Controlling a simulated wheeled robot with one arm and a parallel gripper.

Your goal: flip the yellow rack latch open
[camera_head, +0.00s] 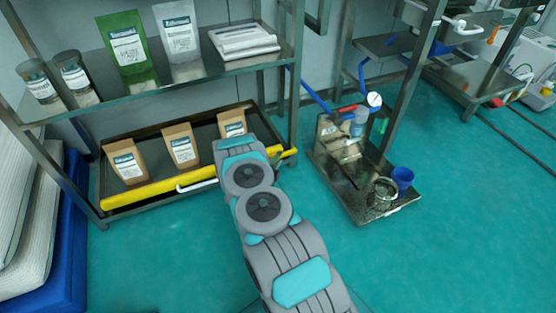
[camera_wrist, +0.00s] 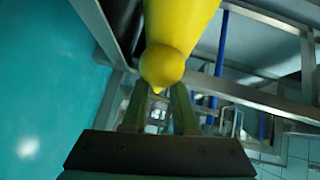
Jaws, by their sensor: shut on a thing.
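The yellow rack latch (camera_head: 148,191) is a long yellow bar across the front of the rack's bottom shelf. A white handle (camera_head: 197,185) shows on it near the middle. My arm hides part of the bar. My gripper (camera_head: 279,160) is at the right end of the bar, partly hidden behind my arm. In the wrist view the bar's rounded yellow end (camera_wrist: 165,62) lies at the tips of my gripper's fingers (camera_wrist: 158,98). The fingers are closed on it; the exact contact is partly hidden.
Brown pouches (camera_head: 182,146) stand on the bottom shelf behind the bar. The upper shelf (camera_head: 200,77) holds jars, pouches and a white stack. Blue and white pads (camera_head: 65,235) lean at left. The front floor is clear.

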